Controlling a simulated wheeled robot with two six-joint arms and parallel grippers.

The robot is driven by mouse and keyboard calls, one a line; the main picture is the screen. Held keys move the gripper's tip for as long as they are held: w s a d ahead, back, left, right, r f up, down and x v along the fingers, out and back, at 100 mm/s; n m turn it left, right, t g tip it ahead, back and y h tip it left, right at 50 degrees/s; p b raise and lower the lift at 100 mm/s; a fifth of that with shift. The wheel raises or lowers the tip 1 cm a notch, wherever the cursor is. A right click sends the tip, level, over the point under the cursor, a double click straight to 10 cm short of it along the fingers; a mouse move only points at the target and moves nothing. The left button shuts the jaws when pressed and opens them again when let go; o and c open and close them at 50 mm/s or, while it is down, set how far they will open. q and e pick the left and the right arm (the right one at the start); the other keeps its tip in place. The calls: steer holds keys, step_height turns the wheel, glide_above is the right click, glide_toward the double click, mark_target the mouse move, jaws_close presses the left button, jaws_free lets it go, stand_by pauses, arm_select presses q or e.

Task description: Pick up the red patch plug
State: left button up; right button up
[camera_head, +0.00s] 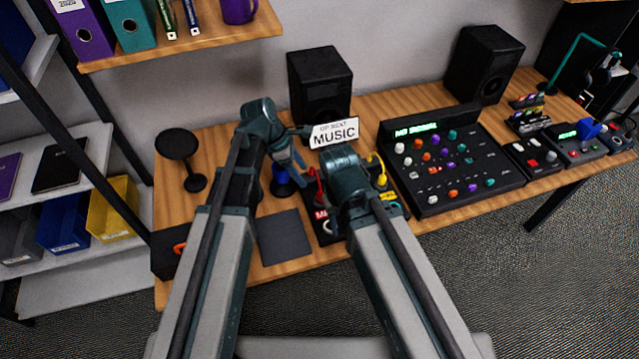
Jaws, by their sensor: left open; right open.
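A red patch plug (319,186) shows just left of my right gripper, above a dark patch panel (324,236) that my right arm partly covers. A red label (321,214) sits on that panel. My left gripper (297,160) is open, up and to the left of the red plug and apart from it in the picture. My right gripper (346,190) is open, close to the red plug's right side; its fingers are mostly hidden by its own wrist, so contact cannot be told. Yellow cable parts (379,170) show right of it.
A blue item (283,182) stands below my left gripper. A mixer (450,160) is to the right. A dark mat (285,238) and a round black stand (178,146) are to the left.

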mark_target(319, 193)
arm_select(q)
steer(key=b+x, duration=0.7)
steer(key=x, duration=0.1)
steer(key=shift+w+a+b, duration=0.1)
steer(key=shift+w+b, duration=0.2)
steer(key=shift+w, duration=0.1)
steer(key=shift+d+f, duration=0.25)
arm_select(e)
step_height(319, 193, down, 8)
steer(key=shift+w, duration=0.25)
arm_select(q)
steer(key=b+x, duration=0.5)
steer(key=shift+w+d, duration=0.1)
steer(key=shift+w, duration=0.05)
arm_select(e)
step_height(319, 193, down, 5)
steer(key=shift+r, duration=0.15)
arm_select(q)
jaws_close()
